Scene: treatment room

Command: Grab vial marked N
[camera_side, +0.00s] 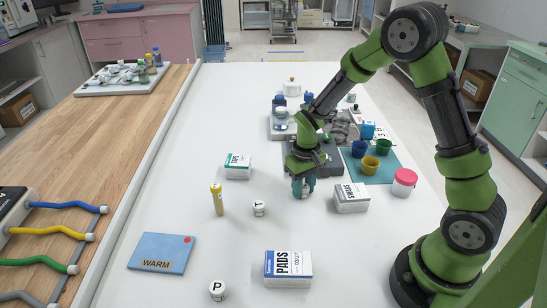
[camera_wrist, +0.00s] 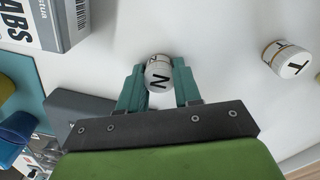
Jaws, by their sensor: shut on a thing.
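The vial marked N (camera_wrist: 158,76) is small and white with a black letter, and shows in the wrist view between the two teal fingers. My gripper (camera_wrist: 160,88) is shut on it, with one finger on each side. In the side view my gripper (camera_side: 303,190) points down at the white table, and the vial is hidden there by the fingers. A vial marked T (camera_wrist: 287,60) stands apart to the right in the wrist view; it also shows in the side view (camera_side: 259,208). A vial marked P (camera_side: 218,291) stands near the front.
A SWABS box (camera_side: 351,198) is close to the right of my gripper. Colored cups stand on a teal mat (camera_side: 384,177). The table between the boxes is clear.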

